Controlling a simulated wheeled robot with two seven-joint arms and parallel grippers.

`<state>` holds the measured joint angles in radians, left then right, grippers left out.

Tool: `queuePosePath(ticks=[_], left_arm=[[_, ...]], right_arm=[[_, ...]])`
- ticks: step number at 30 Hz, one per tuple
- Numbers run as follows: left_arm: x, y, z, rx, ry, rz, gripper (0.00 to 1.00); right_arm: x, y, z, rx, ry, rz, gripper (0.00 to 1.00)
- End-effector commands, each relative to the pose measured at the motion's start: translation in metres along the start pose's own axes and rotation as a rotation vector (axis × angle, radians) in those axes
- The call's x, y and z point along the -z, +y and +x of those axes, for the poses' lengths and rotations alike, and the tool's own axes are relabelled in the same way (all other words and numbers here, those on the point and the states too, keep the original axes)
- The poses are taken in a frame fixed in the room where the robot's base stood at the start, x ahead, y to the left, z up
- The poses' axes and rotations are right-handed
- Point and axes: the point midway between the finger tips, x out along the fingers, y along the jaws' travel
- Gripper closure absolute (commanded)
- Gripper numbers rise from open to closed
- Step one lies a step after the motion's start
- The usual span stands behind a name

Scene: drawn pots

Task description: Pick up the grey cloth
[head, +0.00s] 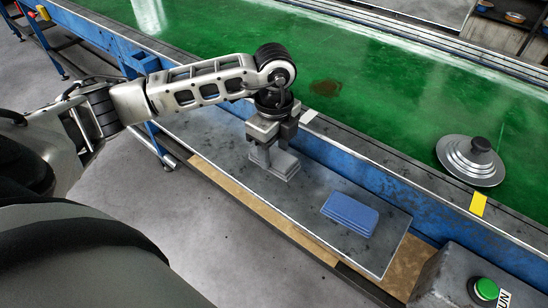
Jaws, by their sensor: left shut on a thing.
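The grey cloth (286,166) is a small folded grey pad on the left half of the metal shelf (231,163). My left gripper (268,152) points straight down over it, with its fingers shut on it. The fingers hide part of the cloth. I cannot tell whether its underside touches the shelf. A folded blue cloth (350,212) lies on the same shelf, to the right and apart from the gripper. My right gripper is not in view.
A green conveyor belt (400,95) with a blue frame runs behind the shelf. A stepped metal lid (470,163) with a black knob lies on the belt at right. A grey box with a green button (487,289) stands at the lower right. The shelf between the cloths is clear.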

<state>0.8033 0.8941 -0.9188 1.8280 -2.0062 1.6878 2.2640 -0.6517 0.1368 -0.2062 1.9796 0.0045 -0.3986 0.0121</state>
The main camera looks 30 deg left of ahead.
Motion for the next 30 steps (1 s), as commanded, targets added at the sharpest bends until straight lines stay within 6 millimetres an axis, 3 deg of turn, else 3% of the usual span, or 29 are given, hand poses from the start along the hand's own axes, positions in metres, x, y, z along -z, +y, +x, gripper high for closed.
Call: queuePosePath(ticks=[9, 20, 30], left_arm=[[0.036, 0.036, -0.063, 0.007, 0.001, 0.006, 0.74], [0.083, 0.086, -0.093, 0.003, 0.001, 0.005, 0.74], [0.097, 0.101, -0.102, 0.001, 0.000, -0.001, 0.74]], right_arm=[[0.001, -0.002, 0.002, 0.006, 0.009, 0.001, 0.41], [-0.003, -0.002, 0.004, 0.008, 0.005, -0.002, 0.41], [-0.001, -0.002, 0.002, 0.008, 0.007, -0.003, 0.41]])
